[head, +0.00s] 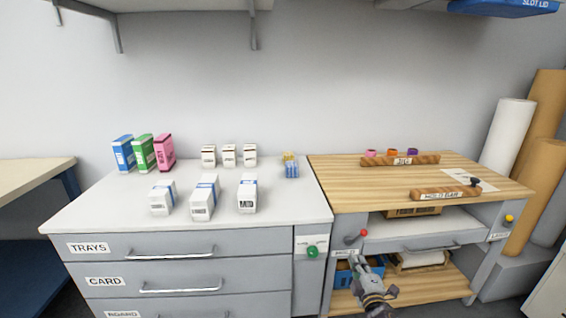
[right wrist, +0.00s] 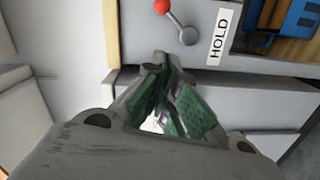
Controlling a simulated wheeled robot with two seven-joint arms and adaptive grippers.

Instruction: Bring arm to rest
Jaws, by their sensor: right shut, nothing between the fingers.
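My right gripper (head: 360,262) is in front of the wooden-topped bench, below its drawer and near the blue bin on the lower shelf. In the right wrist view its green-padded fingers (right wrist: 165,85) are closed together with nothing between them. A lever with a red knob (head: 363,233) is just above the gripper on the bench front; the red knob also shows in the right wrist view (right wrist: 162,7), beside a HOLD label (right wrist: 221,36). The gripper appears apart from the lever. My left gripper is not in view.
A grey cabinet (head: 170,245) with labelled drawers stands left, with boxes on its white top. A green knob (head: 312,252) is on its right end. A blue bin (head: 345,275) sits on the bench's lower shelf. Paper rolls (head: 508,135) stand right. A shelf (head: 180,5) hangs above.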

